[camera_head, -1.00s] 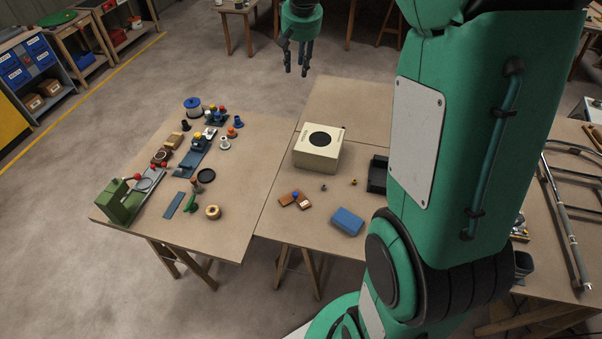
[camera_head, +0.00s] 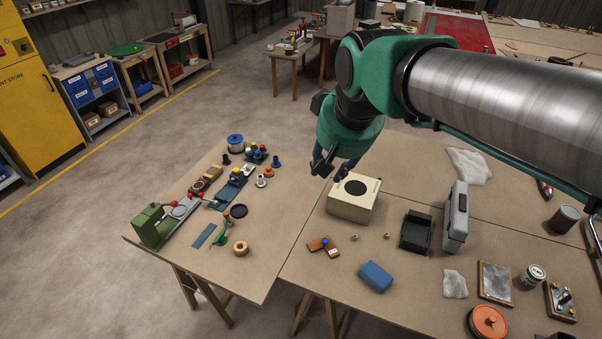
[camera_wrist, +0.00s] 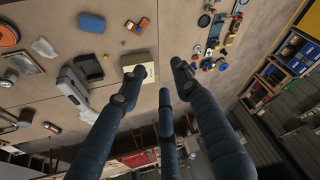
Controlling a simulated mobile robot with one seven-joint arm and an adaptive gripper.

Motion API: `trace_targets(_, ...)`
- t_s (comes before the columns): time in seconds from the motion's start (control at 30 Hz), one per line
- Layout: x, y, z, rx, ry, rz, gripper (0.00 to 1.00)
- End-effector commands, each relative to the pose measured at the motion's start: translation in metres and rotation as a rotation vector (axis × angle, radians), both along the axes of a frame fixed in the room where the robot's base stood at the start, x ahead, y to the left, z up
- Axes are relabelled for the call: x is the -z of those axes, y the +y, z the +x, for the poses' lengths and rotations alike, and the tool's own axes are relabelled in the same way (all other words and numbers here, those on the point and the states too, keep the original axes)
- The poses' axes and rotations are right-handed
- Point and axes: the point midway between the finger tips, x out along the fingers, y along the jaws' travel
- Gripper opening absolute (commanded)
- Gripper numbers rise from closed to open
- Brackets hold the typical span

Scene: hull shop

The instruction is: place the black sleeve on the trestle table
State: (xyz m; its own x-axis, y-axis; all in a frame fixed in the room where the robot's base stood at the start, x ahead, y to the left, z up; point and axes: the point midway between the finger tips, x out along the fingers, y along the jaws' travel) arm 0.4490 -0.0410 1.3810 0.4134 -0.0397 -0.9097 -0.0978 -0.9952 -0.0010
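A small black flanged part (camera_head: 226,158), which looks like the black sleeve, stands near the far edge of the left table (camera_head: 262,270), in front of a blue-and-white spool. This table has wooden trestle legs. My gripper (camera_head: 330,172) hangs above the far side of the cream box, right of the sleeve and apart from it. In the wrist view my gripper's fingers (camera_wrist: 157,82) are spread with nothing between them. The sleeve is too small to tell from its neighbours there.
Several flanged parts, a black ring (camera_head: 238,211) and a green machine (camera_head: 152,226) crowd the left table. The cream box (camera_head: 354,203), blue block (camera_head: 375,277), black tray (camera_head: 416,232) and grey case (camera_head: 455,218) stand on the adjoining table. The left table's front right is clear.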

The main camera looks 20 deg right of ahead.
Motion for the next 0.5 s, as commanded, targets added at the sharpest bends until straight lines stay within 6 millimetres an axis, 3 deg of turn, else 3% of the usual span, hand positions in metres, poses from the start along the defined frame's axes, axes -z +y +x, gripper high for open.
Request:
trace_targets(0.1, 0.006, 0.014, -0.034, -0.026, -0.019, -0.002, 0.33)
trace_targets(0.3, 0.023, 0.03, -0.082, -0.065, -0.043, -0.003, 0.33)
trace_targets(0.5, 0.038, 0.039, -0.112, -0.09, -0.058, -0.004, 0.33)
